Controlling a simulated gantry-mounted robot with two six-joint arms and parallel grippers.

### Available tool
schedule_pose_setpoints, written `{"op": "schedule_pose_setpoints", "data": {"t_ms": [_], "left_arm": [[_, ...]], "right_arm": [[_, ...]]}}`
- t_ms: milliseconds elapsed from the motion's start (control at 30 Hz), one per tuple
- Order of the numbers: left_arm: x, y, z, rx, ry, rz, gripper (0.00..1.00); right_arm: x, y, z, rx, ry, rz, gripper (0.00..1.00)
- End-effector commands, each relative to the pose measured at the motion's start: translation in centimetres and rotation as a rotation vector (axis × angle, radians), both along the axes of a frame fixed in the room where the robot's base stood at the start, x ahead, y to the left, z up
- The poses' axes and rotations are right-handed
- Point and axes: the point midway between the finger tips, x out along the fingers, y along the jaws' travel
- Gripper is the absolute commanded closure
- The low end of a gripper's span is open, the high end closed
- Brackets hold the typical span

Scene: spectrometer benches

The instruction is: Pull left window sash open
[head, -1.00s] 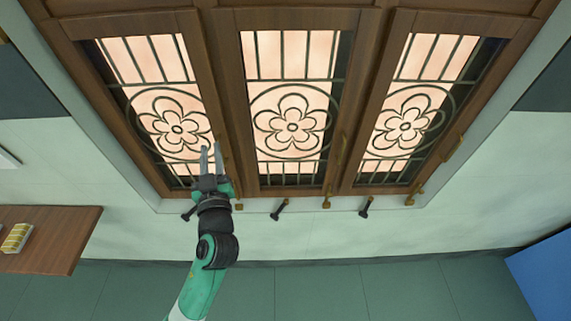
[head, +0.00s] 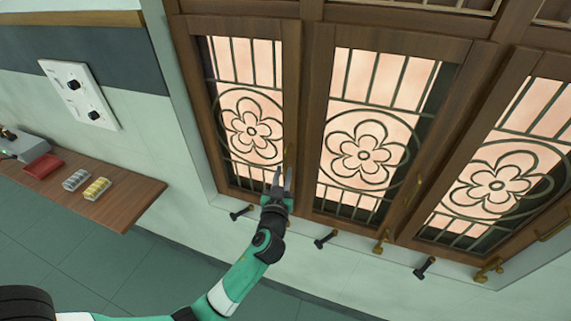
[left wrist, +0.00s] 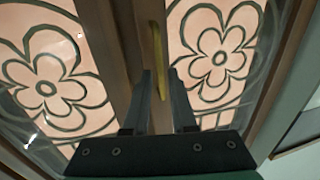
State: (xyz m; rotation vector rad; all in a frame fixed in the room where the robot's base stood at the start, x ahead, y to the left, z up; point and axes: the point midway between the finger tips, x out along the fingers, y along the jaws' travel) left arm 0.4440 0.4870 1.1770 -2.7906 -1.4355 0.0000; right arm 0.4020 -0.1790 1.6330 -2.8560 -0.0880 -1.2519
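The left window sash (head: 293,85) has a brown wooden frame and a lit pane with a flower lattice, and it looks shut. Its slim brass handle (head: 291,154) is upright on the sash's right side. My left gripper (head: 282,172) is just below the handle in the head view, with its two fingers apart. In the left wrist view, the handle (left wrist: 158,52) lies in line with the gap of the gripper (left wrist: 160,73), at or just beyond the fingertips. I cannot tell whether they touch. My right gripper is in neither view.
A middle sash (head: 310,110) and a right sash (head: 480,110) stand to the right. Dark latches (head: 325,240) stick out below the window. A wooden shelf (head: 130,205) with small boxes is at left, under a wall panel (head: 78,95). The floor below is clear.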

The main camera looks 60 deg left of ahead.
Motion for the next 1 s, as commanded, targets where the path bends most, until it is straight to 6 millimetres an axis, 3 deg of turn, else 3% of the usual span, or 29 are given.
{"op": "schedule_pose_setpoints", "data": {"t_ms": [200,533,700,1000], "left_arm": [[2.0,2.9,0.0,0.0,0.0,0.001,0.75],[2.4,3.4,0.0,0.0,0.0,-0.001,0.75],[2.4,3.3,0.0,0.0,0.0,-0.001,1.0],[2.4,3.3,0.0,0.0,0.0,-0.001,1.0]], "right_arm": [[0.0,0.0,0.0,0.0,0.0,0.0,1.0],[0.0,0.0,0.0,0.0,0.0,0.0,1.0],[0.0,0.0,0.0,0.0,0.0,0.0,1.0],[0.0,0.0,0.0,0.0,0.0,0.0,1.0]]}}
